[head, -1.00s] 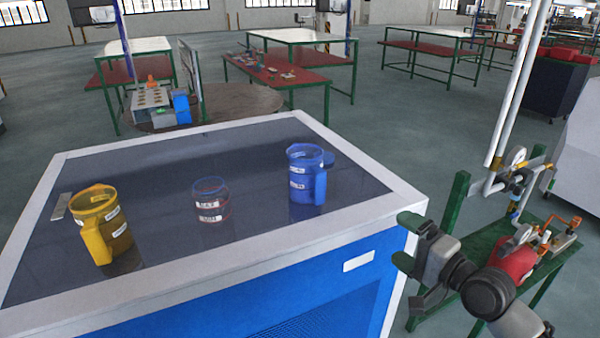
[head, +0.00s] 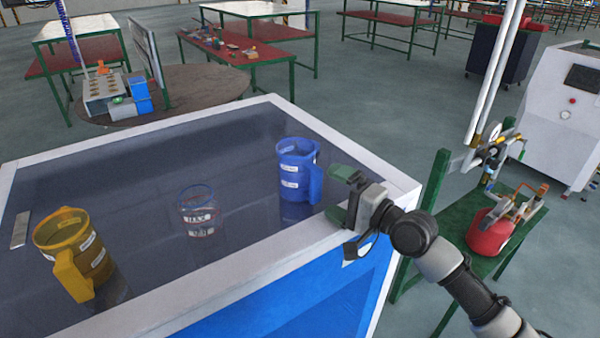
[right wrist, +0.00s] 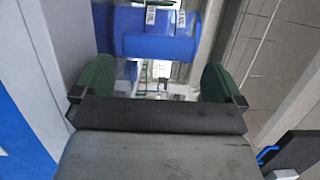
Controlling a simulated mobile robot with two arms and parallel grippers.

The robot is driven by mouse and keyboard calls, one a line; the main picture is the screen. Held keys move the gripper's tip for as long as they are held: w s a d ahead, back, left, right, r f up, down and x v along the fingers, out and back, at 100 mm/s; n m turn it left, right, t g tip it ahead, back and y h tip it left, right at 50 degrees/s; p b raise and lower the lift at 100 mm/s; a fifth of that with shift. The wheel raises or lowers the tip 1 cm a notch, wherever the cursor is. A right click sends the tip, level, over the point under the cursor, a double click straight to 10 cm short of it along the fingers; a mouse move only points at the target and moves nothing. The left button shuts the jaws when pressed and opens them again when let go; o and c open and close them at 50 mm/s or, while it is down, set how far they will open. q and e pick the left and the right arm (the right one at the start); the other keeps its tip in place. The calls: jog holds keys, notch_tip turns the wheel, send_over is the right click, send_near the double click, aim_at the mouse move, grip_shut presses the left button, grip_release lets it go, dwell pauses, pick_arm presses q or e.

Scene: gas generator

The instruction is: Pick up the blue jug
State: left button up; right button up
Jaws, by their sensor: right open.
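The blue jug (head: 293,170) stands upright on the dark top of the blue and white cabinet (head: 150,155), near its right side. Its handle points right, toward my right gripper. My right gripper (head: 338,193) is open and empty, just right of the jug's handle and above the cabinet's white rim. In the right wrist view the blue jug (right wrist: 155,32) shows ahead, beyond the two green fingertips (right wrist: 155,85). The jug appears apart from the fingers. My left gripper is not in view.
A clear jar (head: 197,212) with red and white markings stands left of the blue jug. A yellow jug (head: 75,252) stands at the front left. A green stand (head: 490,225) with a red tank (head: 490,235) and pipes is to the right of the cabinet.

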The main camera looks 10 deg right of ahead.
aim_at(319, 183)
jog(key=p+x, duration=0.2)
jog(key=x, duration=0.2)
jog(key=shift+w+d, duration=0.1)
jog(key=shift+w, duration=0.2)
jog(key=shift+w+a+f, duration=0.15)
jog(key=shift+w+a, duration=0.1)
jog(key=shift+s, duration=0.1)
jog(key=c, duration=1.1)
